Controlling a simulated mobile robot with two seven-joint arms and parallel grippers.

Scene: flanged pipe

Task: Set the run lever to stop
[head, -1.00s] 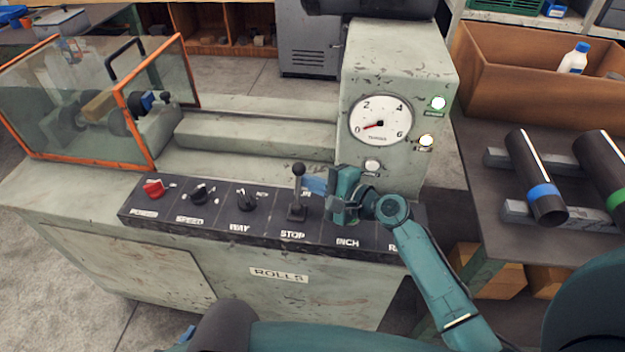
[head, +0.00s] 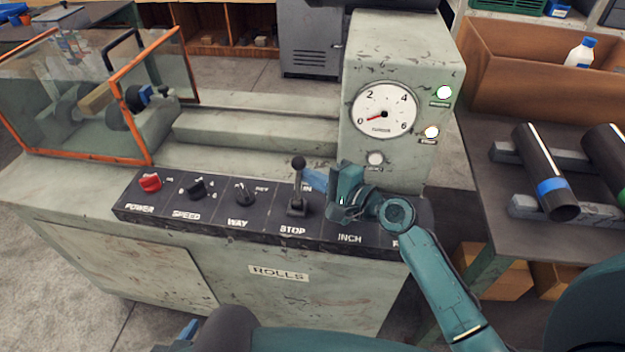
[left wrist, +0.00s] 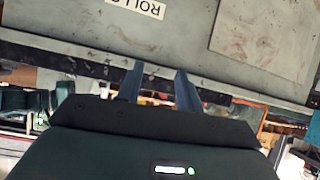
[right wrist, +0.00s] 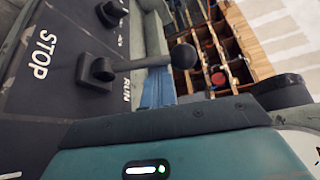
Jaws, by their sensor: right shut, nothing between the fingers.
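The run lever (head: 298,180), a dark stick with a round black knob, stands on the black control panel (head: 265,225) behind the STOP label. In the right wrist view its shaft and knob (right wrist: 183,56) extend from the base past the RUN label, away from STOP. I cannot tell its exact tilt. My right gripper (head: 314,181) is shut and empty, its blue fingers just right of the lever shaft. In the right wrist view the fingers (right wrist: 157,88) show below the knob; contact is unclear. My left gripper (left wrist: 160,85) is open and empty before the machine's front.
A red power knob (head: 150,182), speed knob (head: 197,188) and way knob (head: 244,194) sit left of the lever. The gauge housing (head: 400,60) rises behind my right gripper. An orange-framed guard (head: 118,100) is at left. Pipes (head: 545,170) lie on the right bench.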

